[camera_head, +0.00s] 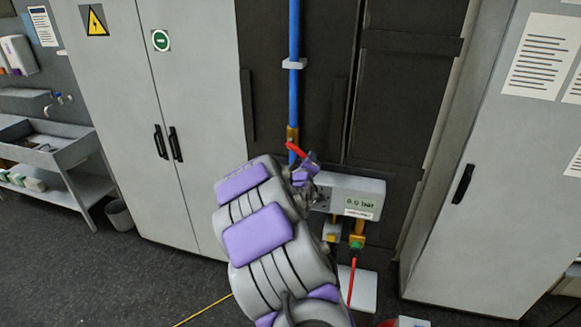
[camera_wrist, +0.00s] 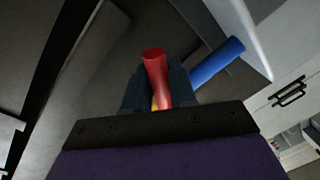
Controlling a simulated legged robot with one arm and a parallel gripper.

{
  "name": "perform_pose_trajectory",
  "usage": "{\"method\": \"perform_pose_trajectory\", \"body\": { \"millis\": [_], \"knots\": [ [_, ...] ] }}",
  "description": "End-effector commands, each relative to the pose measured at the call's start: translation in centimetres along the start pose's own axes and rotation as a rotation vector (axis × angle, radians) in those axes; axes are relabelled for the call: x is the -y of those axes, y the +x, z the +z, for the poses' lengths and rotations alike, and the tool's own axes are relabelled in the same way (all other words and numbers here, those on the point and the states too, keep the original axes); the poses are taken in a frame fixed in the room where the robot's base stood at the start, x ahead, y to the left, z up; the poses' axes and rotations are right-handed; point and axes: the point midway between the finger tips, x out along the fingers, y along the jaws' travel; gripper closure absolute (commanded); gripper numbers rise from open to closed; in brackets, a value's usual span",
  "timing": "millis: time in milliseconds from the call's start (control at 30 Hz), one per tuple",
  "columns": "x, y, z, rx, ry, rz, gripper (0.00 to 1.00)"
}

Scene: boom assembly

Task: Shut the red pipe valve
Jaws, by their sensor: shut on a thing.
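The red valve handle (camera_head: 297,150) sits on a brass valve fitting (camera_head: 292,134) on the vertical blue pipe (camera_head: 294,92). My gripper (camera_head: 308,167) is at the handle, just below and right of the fitting. In the wrist view, the red handle (camera_wrist: 154,68) stands between the dark fingers of my gripper (camera_wrist: 158,88), and its end sticks out past them. The jaws are shut on it. The blue pipe (camera_wrist: 217,62) is to the right there. My arm hides the pipe's lower part in the head view.
Grey cabinets (camera_head: 190,100) stand left, and another cabinet (camera_head: 490,200) stands right.

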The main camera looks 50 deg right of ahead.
Motion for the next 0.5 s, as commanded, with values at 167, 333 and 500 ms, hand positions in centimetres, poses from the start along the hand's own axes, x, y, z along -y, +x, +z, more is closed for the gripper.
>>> {"method": "perform_pose_trajectory", "body": {
  "millis": [167, 333, 500],
  "knots": [
    [-1.6, -0.2, -0.2, 0.007, -0.174, 0.006, 1.00],
    [-2.8, -0.5, -0.5, 0.023, -0.322, 0.008, 1.00],
    [-3.7, -0.7, -0.8, 0.039, -0.446, 0.008, 1.00]
  ]
}}
